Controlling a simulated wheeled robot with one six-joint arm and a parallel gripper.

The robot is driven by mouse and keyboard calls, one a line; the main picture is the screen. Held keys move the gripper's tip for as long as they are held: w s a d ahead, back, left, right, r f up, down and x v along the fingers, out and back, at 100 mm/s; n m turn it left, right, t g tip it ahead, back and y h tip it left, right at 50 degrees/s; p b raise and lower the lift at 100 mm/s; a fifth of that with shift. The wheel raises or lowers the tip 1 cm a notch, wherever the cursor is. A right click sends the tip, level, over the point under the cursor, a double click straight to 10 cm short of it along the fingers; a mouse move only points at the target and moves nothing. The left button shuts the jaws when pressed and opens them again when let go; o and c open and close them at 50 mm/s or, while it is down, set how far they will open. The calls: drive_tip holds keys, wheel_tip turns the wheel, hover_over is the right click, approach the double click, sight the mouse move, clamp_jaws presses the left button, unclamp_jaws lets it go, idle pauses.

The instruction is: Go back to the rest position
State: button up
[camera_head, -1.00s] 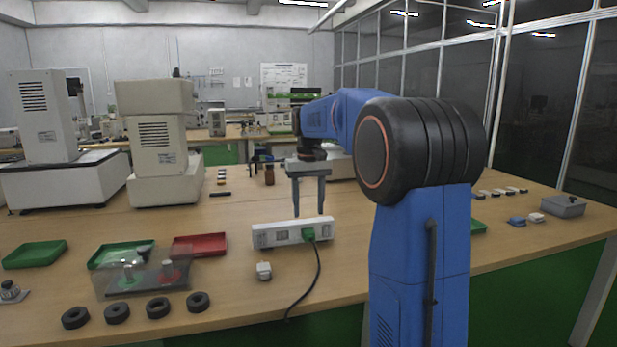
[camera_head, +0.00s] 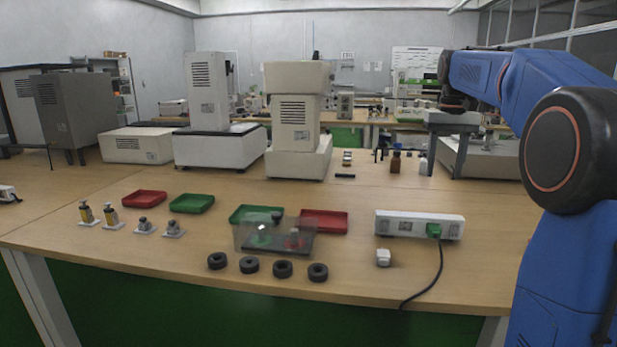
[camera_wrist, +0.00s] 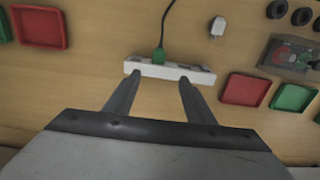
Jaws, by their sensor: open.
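My gripper (camera_head: 444,158) is raised above the back right part of the workbench in the head view, fingers pointing down. In the wrist view my gripper (camera_wrist: 157,80) shows two fingers spread apart with nothing held between them. A white power strip (camera_head: 400,224) lies on the bench with a green plug (camera_head: 434,230) in it and a black cable running toward the front edge. The strip (camera_wrist: 172,71) appears beyond the fingertips in the wrist view; I cannot tell the exact gap.
A small white adapter (camera_head: 383,258) and several black rings (camera_head: 283,269) lie near the front edge. Red and green trays (camera_head: 192,204) and a clear box (camera_head: 258,238) are left of the strip. Beige machines (camera_head: 297,150) stand behind. Bare bench lies around the strip.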

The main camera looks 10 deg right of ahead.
drive_tip(key=s+a+f+n+t, duration=0.1)
drive_tip(key=s+a+f, duration=0.2)
drive_tip(key=s+a, duration=0.5)
drive_tip(key=s+a+f+n+t, duration=0.1)
drive_tip(key=s+a+f, duration=0.3)
drive_tip(key=s+f, duration=0.6)
drive_tip(key=s+a+f+n+t, duration=0.1)
drive_tip(key=s+a+f, duration=0.3)
drive_tip(key=s+f, duration=0.7)
drive_tip(key=s+t, duration=0.1)
drive_tip(key=s, duration=0.4)
drive_tip(key=shift+s+a+t, duration=0.25)
drive_tip(key=shift+a+t, duration=0.1)
drive_tip(key=shift+t, duration=0.05)
